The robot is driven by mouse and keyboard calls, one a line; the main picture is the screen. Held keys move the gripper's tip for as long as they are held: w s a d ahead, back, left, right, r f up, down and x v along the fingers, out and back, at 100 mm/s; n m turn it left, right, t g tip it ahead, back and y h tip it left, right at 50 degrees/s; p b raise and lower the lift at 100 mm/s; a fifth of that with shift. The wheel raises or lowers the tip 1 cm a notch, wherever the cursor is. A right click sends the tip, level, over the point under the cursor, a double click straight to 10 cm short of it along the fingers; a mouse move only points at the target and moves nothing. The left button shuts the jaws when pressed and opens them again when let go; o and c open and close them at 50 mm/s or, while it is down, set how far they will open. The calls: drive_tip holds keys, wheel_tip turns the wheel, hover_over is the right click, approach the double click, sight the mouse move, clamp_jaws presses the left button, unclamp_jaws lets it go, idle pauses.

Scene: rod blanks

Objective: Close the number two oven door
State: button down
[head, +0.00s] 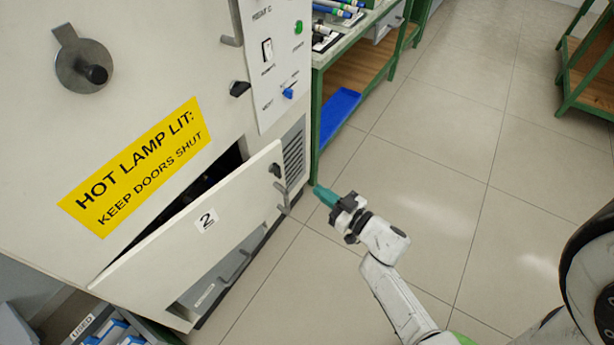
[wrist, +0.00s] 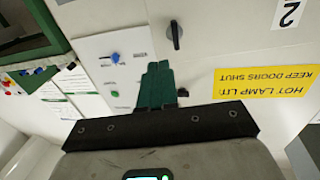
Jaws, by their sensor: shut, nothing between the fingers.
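The number two oven door (head: 240,215) is a pale panel marked 2 in the head view. It stands ajar, with a dark gap behind its upper edge. A dark knob (head: 276,170) and a grey handle (head: 283,196) sit near its right end. The door, with its 2 (wrist: 290,13), also shows at the top right of the wrist view. My gripper (head: 324,195) has teal fingers, shut and empty. In the head view it is to the right of the door's handle end, apparently apart from it. The fingers (wrist: 155,85) also show in the wrist view.
The oven body (head: 140,70) carries a yellow warning sign (head: 135,165) and a control panel (head: 275,50). A green-framed bench (head: 345,50) with a blue item (head: 338,115) below stands beyond it. A used-parts bin (head: 100,325) is at lower left. Tiled floor (head: 430,150) is clear to the right.

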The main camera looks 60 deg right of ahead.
sight(280, 162)
drive_tip(key=w, duration=0.4)
drive_tip(key=w+d+b, duration=0.1)
drive_tip(key=w, duration=0.3)
drive_tip(key=w+d, duration=0.1)
drive_tip(key=w, duration=0.4)
drive_tip(key=shift+w, duration=0.1)
